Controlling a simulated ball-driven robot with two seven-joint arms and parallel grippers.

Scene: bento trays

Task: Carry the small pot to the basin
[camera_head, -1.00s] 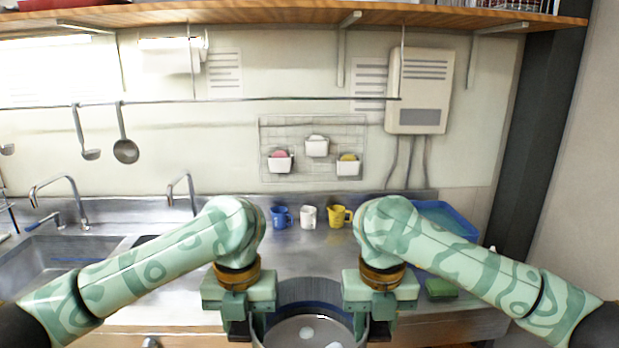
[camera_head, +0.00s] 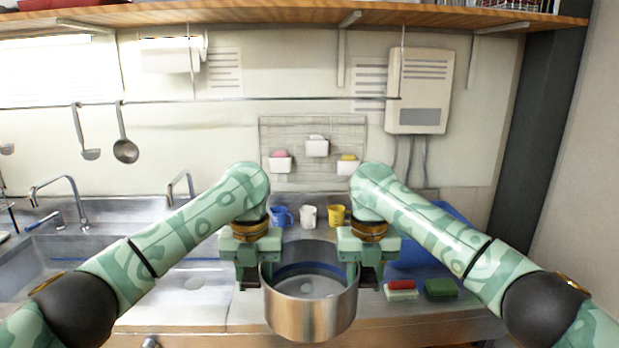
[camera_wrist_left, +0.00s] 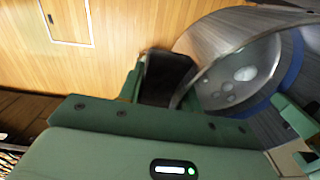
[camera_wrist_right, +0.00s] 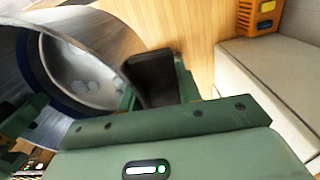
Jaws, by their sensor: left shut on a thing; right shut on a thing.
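The small pot (camera_head: 310,312) is a steel pot with a blue band inside, held upright between my two grippers in the head view. Pale round spots show on its floor. My left gripper (camera_head: 252,276) is shut on the pot's left rim, and my right gripper (camera_head: 366,274) is shut on its right rim. The pot also shows in the left wrist view (camera_wrist_left: 215,45) and the right wrist view (camera_wrist_right: 110,35). The basin (camera_head: 90,262) is a steel sink at the far left of the counter, partly hidden by my left arm.
Blue (camera_head: 282,216), white (camera_head: 308,217) and yellow (camera_head: 337,215) cups stand at the counter's back. A red-and-white sponge (camera_head: 401,290) and a green sponge (camera_head: 440,289) lie at right. Taps (camera_head: 75,200) rise behind the basin. A blue tray (camera_head: 420,255) is partly hidden.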

